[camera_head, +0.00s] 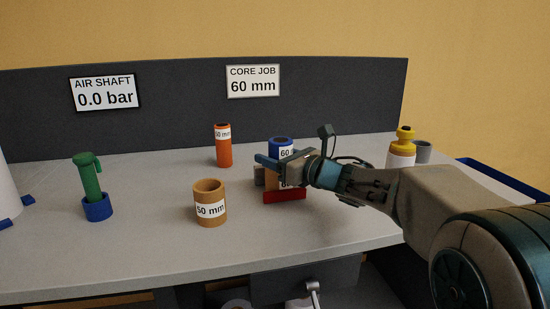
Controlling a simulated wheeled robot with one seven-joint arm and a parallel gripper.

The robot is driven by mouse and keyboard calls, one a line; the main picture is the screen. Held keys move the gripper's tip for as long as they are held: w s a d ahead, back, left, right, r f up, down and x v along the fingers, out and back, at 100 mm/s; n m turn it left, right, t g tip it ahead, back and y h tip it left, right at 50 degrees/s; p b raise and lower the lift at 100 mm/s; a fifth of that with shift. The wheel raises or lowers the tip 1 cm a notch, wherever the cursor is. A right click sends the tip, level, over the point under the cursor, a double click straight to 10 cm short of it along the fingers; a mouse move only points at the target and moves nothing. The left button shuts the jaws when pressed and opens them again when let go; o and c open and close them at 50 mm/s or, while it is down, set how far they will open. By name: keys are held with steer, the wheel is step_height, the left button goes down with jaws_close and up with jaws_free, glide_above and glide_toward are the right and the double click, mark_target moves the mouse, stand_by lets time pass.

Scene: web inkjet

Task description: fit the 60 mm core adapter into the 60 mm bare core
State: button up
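The blue 60 mm core adapter (280,142) stands upright, a white label reading "60" on its side. Directly below it is the brown 60 mm bare core (270,184), its label partly hidden, on a red base (285,196). My gripper (262,169) reaches in from the right, across the front of the adapter's lower part and the core's upper part. It hides the joint between them, so I cannot tell whether the adapter sits in the core or above it. Whether the fingers are closed on the adapter is also unclear.
A tan 50 mm core (210,205) stands front left of the gripper. An orange labelled cylinder (223,146) stands behind. A green tool in a blue holder (97,208) is at left. A yellow-topped bottle (401,148) and a grey cup (423,152) are at right.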

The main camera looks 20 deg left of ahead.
steer(key=shift+o, duration=0.9)
steer(key=shift+f, duration=0.15)
steer(key=v, duration=1.4)
steer(key=shift+p, duration=0.4)
steer(key=shift+a, duration=0.1)
